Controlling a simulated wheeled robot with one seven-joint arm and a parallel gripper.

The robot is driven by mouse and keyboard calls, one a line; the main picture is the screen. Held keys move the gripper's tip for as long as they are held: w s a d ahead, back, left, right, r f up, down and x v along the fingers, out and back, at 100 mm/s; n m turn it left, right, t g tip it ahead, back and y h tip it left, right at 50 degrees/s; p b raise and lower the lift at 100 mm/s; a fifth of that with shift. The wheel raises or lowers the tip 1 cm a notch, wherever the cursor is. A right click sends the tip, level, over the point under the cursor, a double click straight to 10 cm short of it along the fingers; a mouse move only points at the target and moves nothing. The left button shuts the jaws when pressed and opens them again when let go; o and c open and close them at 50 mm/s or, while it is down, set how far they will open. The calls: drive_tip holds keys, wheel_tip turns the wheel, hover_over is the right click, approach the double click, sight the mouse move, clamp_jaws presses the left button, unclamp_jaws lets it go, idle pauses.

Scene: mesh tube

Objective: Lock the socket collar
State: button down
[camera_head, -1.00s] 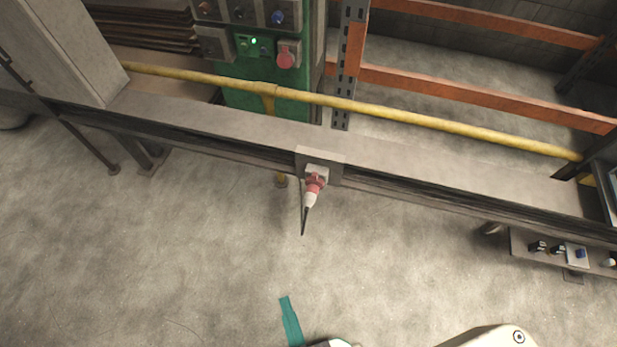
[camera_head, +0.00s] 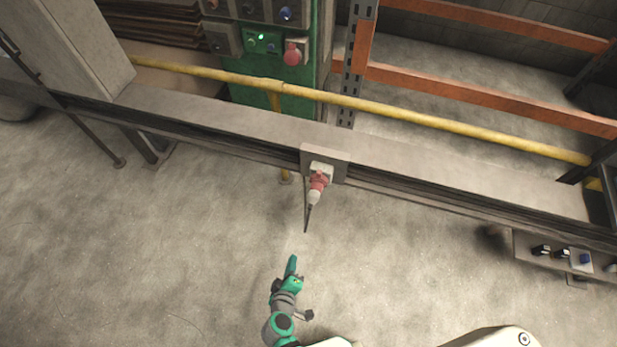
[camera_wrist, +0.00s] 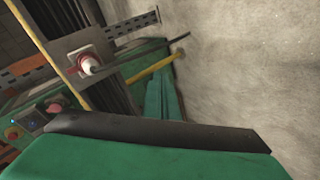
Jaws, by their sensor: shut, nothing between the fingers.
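The socket (camera_head: 321,168) sits on a grey plate on the front of the long beam. A red collar (camera_head: 318,180) is at its mouth, with a white and red plug and a dark cable hanging down from it. In the wrist view the socket and collar (camera_wrist: 84,64) show at the upper left, with the plug's white end toward me. My gripper (camera_head: 292,262), with green fingers, is shut and empty, below and left of the plug and apart from it. How the collar is turned is too small to tell.
A yellow pipe (camera_head: 400,118) runs along behind the beam (camera_head: 230,122). A green cabinet (camera_head: 262,80) with switches stands behind, beside orange rails (camera_head: 470,92). A low rack (camera_head: 545,255) with small sockets is at the right.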

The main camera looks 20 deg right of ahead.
sight(319, 174)
drive_tip(key=w+d+r+t+h, duration=0.1)
drive_tip(key=w+r+h, duration=0.3)
drive_tip(key=w, duration=0.5)
drive_tip(key=w+d+r+n+h, duration=0.1)
drive_tip(key=w+r+h, duration=0.3)
drive_tip(key=w+r, duration=0.3)
drive_tip(key=w, duration=0.3)
drive_tip(key=shift+w+d+r+t+h, duration=0.2)
drive_tip(key=shift+w+d+t+h, duration=0.1)
drive_tip(key=shift+t+h, duration=0.1)
drive_tip(key=shift+d, duration=0.1)
drive_tip(key=w+d, duration=0.4)
drive_tip(key=d, duration=0.6)
drive_tip(key=shift+w+d, duration=0.2)
drive_tip(key=shift+d, duration=0.1)
drive_tip(key=shift+d, duration=0.1)
